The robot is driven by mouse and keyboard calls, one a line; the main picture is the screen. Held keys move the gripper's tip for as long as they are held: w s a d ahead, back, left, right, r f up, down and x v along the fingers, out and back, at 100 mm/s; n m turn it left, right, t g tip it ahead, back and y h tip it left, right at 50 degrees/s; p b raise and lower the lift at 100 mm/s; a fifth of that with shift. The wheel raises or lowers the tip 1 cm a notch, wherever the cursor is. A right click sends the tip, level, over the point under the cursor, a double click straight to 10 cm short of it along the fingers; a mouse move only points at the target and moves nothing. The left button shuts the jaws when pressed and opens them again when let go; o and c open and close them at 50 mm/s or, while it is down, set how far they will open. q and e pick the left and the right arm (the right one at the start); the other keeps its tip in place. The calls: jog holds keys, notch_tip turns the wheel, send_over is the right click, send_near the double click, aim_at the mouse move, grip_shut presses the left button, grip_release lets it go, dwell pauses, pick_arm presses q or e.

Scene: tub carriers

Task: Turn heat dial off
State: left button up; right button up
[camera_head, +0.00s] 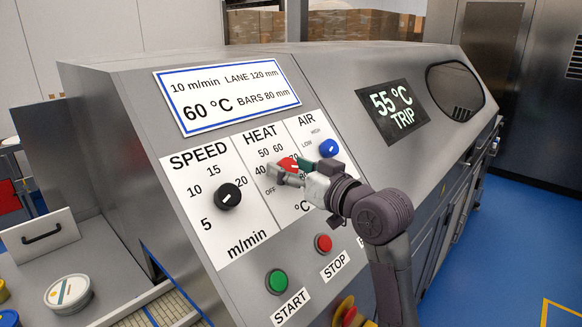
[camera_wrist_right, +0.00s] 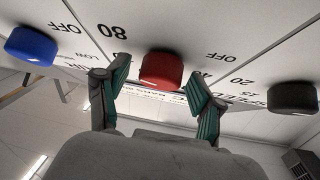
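The red heat dial (camera_head: 289,163) sits on the HEAT scale of the sloped grey panel, between the speed and air dials. In the head view my right gripper (camera_head: 290,171) is at this dial and partly covers it, so its pointer is hard to read. In the right wrist view the red dial (camera_wrist_right: 161,69) shows between the two green-padded fingers of my right gripper (camera_wrist_right: 158,88). The fingers are spread, one on each side, with a gap at the left finger; contact at the right one is unclear. OFF is printed low on the scale. My left gripper is not in view.
The black speed dial (camera_head: 228,196) is left of the heat dial, and the blue air dial (camera_head: 329,148) is close on its right. A green START button (camera_head: 277,281) and red STOP button (camera_head: 323,243) are below. A display (camera_head: 393,110) reads 55 °C TRIP.

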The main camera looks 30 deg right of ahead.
jog(key=c, duration=1.1)
jog(key=shift+o, duration=0.2)
